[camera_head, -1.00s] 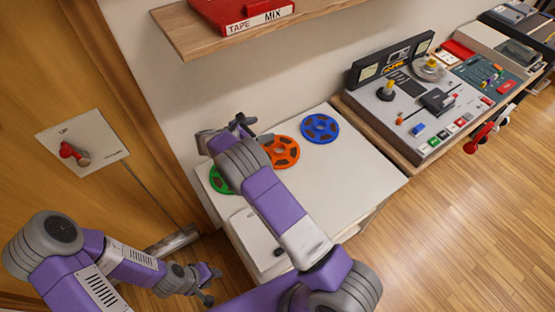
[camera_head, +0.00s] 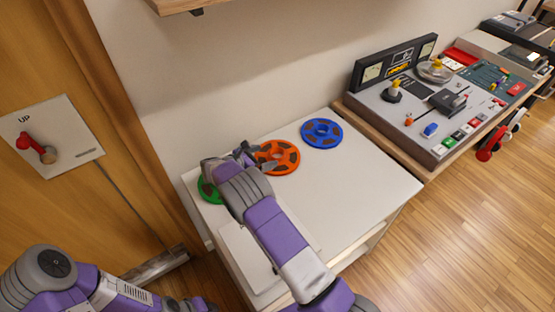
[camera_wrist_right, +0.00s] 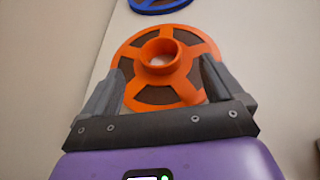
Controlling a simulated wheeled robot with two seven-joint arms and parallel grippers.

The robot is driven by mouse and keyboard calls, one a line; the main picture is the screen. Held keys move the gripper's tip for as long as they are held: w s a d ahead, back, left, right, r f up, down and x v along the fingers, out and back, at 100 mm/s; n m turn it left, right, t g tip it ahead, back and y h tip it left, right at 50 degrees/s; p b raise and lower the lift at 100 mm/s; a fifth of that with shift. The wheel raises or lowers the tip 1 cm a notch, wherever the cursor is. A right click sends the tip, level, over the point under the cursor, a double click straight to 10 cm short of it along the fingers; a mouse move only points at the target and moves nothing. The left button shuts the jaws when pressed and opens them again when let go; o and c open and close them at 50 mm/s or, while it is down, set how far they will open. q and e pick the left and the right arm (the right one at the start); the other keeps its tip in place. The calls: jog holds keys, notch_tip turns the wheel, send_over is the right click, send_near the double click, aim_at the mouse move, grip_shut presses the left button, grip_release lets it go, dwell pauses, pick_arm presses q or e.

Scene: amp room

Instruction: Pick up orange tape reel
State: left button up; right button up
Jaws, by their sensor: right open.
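The orange tape reel (camera_head: 290,156) lies flat on the white cabinet top, between the green and blue reels. My right gripper (camera_head: 253,156) is at the orange reel's left edge in the head view and partly covers it. In the right wrist view the open jaws (camera_wrist_right: 158,82) are empty, with the orange reel (camera_wrist_right: 190,52) and its raised hub ahead of and between the fingers. Whether the fingers touch the reel is unclear. My left gripper (camera_head: 190,304) is at the bottom edge, partly cut off.
A blue reel (camera_head: 322,121) lies beyond the orange one, and a green reel (camera_head: 207,190) is partly hidden under my right arm. The white cabinet top (camera_head: 360,180) is clear to the right. A control console (camera_head: 440,105) stands at right, a lever plate (camera_head: 75,140) at left.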

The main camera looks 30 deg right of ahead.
aim_at(282, 151)
jog(key=b+x, duration=0.1)
jog(key=x, duration=0.4)
jog(key=shift+b, duration=0.4)
jog(key=shift+r, duration=0.15)
jog(key=c, duration=1.4)
